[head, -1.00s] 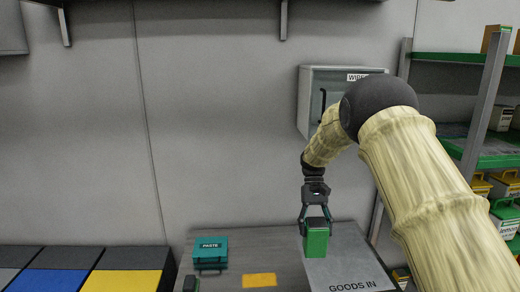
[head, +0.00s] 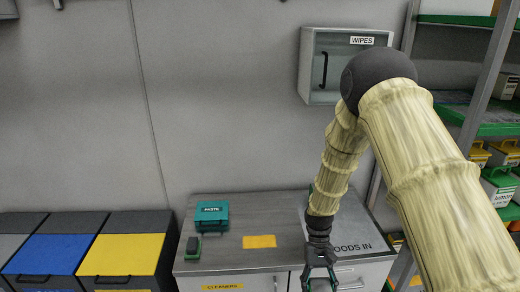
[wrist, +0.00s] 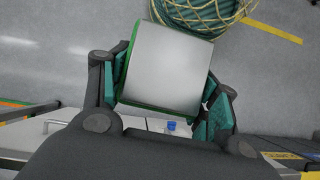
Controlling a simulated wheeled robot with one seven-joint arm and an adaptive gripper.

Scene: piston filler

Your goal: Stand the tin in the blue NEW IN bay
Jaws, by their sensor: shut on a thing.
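My gripper (head: 319,284) is at the bottom edge of the head view, in front of the worktop's front edge. In the wrist view it is shut on the tin (wrist: 163,68), a green box-shaped tin with a pale grey end facing the camera. Its fingers are on either side of the tin. The tin is held clear above the floor. In the head view the held tin cannot be made out. No bay marked NEW IN shows in either view.
The grey worktop (head: 232,259) bears a teal PASTE box (head: 212,215), a green-and-black block (head: 193,247) and a yellow patch (head: 259,241). Blue (head: 45,255) and yellow (head: 121,255) bins stand left. A shelf rack (head: 484,90) stands right. A netted green bundle (wrist: 200,12) lies on the floor.

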